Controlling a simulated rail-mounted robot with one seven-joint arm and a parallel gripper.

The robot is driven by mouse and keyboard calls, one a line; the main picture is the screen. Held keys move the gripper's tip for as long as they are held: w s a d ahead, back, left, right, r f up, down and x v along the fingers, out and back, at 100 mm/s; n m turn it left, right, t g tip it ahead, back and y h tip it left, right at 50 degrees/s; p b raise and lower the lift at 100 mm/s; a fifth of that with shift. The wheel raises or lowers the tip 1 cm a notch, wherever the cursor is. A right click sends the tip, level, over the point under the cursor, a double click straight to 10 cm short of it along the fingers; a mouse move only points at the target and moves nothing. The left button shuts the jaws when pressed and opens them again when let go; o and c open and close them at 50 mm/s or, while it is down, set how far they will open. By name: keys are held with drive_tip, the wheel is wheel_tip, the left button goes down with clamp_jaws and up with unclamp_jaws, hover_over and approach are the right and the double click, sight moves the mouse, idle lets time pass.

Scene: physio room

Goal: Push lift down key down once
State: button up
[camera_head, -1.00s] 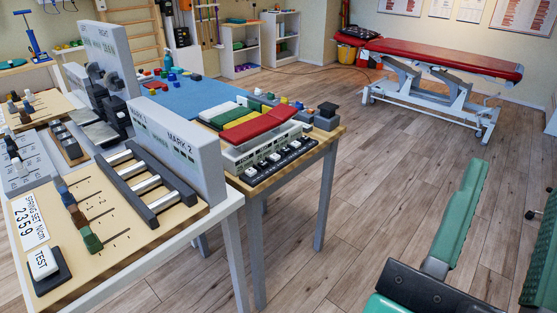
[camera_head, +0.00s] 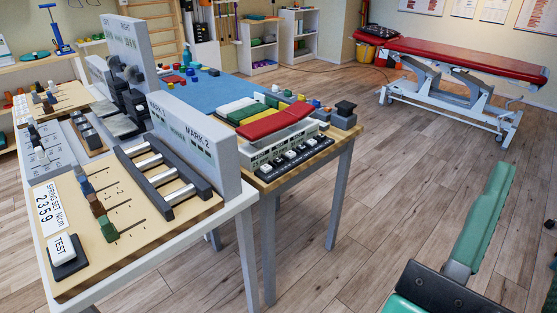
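A row of several small keys with white tops on black bases (camera_head: 290,156) runs along the front edge of the wooden-topped table. The keys stand before a small model couch with a red top (camera_head: 276,122) on a pale base panel (camera_head: 262,154). Marks on the keys and panel are too small to read, so I cannot tell which key is lift down. No key visibly stands out as pressed. My gripper is not in view.
A nearer bench holds a grey MARK 1/MARK 2 block (camera_head: 196,140), metal rollers (camera_head: 160,175), sliders (camera_head: 97,204) and a TEST key (camera_head: 67,256). A dark knob block (camera_head: 344,114) stands right of the keys. A green padded seat (camera_head: 480,225) is at right. Open floor lies between.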

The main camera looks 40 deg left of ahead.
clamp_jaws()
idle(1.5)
